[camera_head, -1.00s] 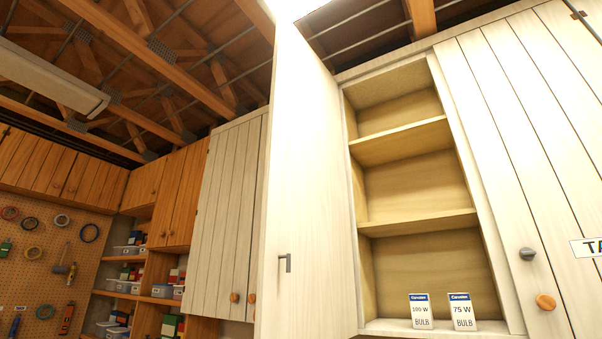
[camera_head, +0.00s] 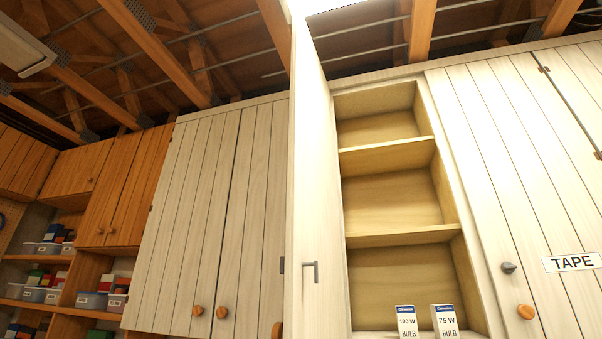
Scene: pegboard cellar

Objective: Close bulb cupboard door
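The bulb cupboard door (camera_head: 314,190) stands open, swung out toward me at the left side of its cupboard. It shows nearly edge-on, with a grey bar handle (camera_head: 312,268) low on it. The open cupboard (camera_head: 392,205) has several pale wooden shelf spaces. Two bulb boxes stand upright on its lowest visible shelf: a 100 W box (camera_head: 406,321) and a 75 W box (camera_head: 445,321). Neither of my grippers is in view.
A closed white cupboard with a TAPE label (camera_head: 572,263) adjoins on the right. Closed white plank doors (camera_head: 205,220) with orange knobs are on the left. Orange wooden cupboards (camera_head: 125,185) and shelves of plastic bins (camera_head: 92,300) are further left.

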